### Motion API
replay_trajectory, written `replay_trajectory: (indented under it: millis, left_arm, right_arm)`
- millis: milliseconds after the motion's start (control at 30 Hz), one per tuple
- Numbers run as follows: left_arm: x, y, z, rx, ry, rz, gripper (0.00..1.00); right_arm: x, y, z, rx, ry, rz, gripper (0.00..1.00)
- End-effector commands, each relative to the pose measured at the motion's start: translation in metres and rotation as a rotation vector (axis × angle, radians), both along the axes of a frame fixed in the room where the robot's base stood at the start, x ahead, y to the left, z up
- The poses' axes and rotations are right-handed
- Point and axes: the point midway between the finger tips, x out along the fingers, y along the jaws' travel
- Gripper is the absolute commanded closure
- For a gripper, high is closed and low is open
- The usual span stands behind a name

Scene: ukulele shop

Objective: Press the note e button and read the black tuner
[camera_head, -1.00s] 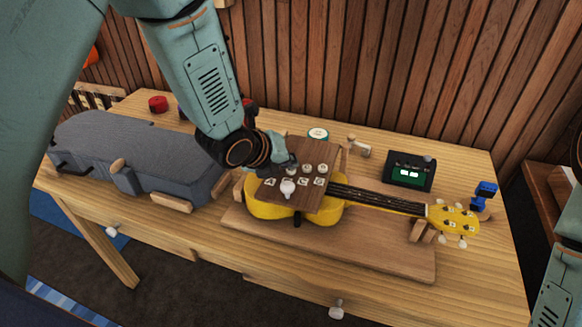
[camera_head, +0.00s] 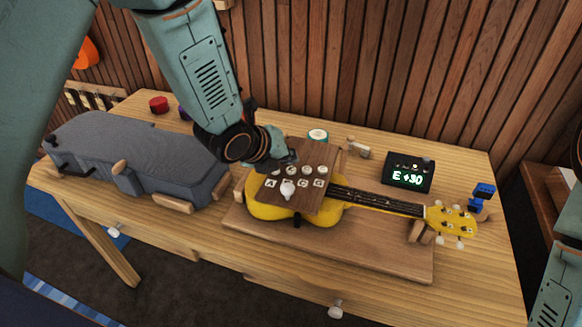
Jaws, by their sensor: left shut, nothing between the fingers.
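The black tuner (camera_head: 410,165) stands on the bench right of centre, and its lit green screen reads "E +30". A brown wooden button panel (camera_head: 305,202) sits over the body of the yellow ukulele (camera_head: 262,209). It carries a row of small round buttons above letter tiles, of which A, C and G can be made out. The tile that would show E is partly covered by a white knob (camera_head: 288,190). My left gripper (camera_head: 290,160) is shut and empty, at the panel's upper left edge by the buttons. Whether it touches one I cannot tell. My right gripper is out of view.
A grey ukulele case (camera_head: 130,155) lies on wooden supports at the left. A blue clip-on device (camera_head: 482,193) is by the headstock. A red round item (camera_head: 158,104) and a green-rimmed tin (camera_head: 318,135) stand at the back. The bench front is clear.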

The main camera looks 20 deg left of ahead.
Motion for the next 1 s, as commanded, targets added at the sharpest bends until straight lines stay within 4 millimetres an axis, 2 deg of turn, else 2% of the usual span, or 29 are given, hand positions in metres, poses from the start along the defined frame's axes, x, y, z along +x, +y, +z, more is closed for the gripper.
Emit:
replay_trajectory:
  millis: [167,700,1000]
  left_arm:
    - [0.0,0.0,0.004,0.0,0.0,0.0,1.0]
    - [0.0,0.0,0.05,-0.001,0.0,-0.001,1.0]
    - [0.0,0.0,0.05,0.0,0.0,0.0,1.0]
  right_arm:
    - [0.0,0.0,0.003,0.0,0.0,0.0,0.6]
    - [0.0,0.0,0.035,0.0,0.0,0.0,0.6]
    - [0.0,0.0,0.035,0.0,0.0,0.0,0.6]
